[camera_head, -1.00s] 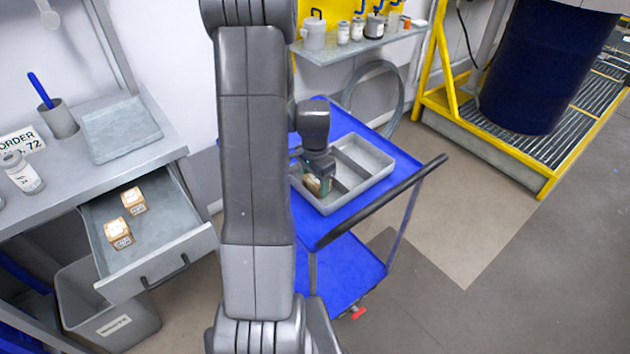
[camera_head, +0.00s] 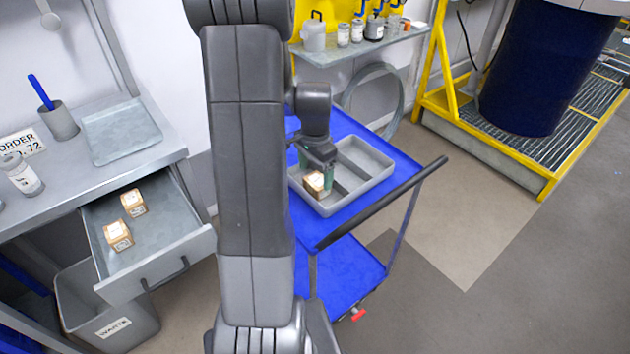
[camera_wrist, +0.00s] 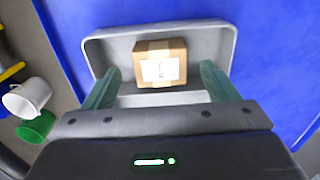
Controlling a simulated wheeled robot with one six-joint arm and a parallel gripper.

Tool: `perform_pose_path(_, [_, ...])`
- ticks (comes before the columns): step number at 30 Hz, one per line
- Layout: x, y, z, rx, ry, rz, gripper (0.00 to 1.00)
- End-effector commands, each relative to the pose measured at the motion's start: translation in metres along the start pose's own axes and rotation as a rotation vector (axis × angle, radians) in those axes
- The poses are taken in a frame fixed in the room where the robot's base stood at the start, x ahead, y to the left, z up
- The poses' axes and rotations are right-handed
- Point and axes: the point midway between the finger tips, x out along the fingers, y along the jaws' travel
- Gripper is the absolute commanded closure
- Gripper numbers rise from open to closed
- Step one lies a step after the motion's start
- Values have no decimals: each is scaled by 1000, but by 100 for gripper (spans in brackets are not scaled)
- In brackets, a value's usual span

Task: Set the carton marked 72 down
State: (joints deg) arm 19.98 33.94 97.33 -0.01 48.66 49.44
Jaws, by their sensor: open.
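A small brown carton with a white label (camera_head: 314,184) sits in the near left part of a grey divided tray (camera_head: 372,184) on the blue cart. In the wrist view the carton (camera_wrist: 160,64) rests in the tray (camera_wrist: 228,38), with its label facing up; the number on it is too small to read. My gripper (camera_head: 318,168) is at the tray, just over the carton. In the wrist view its two green fingers (camera_wrist: 157,88) are open, one to each side of the carton, with gaps between them and it.
Two similar cartons (camera_head: 118,235) (camera_head: 133,203) lie in an open drawer (camera_head: 165,235) at the left. The cart's dark push handle (camera_head: 385,200) rises at the tray's right. A grey waste bin (camera_head: 130,325) stands under the drawer. An order sign (camera_head: 22,143) reading 72 is on the bench.

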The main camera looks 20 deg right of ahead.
Motion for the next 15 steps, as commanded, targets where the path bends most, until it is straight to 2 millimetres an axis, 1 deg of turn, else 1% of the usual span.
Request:
perform_pose_path(1, [-13, 0, 0, 0, 4, -4, 20])
perform_pose_path(6, [-46, 0, 0, 0, 3, -3, 20])
perform_pose_path(10, [-63, 0, 0, 0, 1, -2, 20])
perform_pose_path(15, [-71, 0, 0, 0, -1, 1, 20])
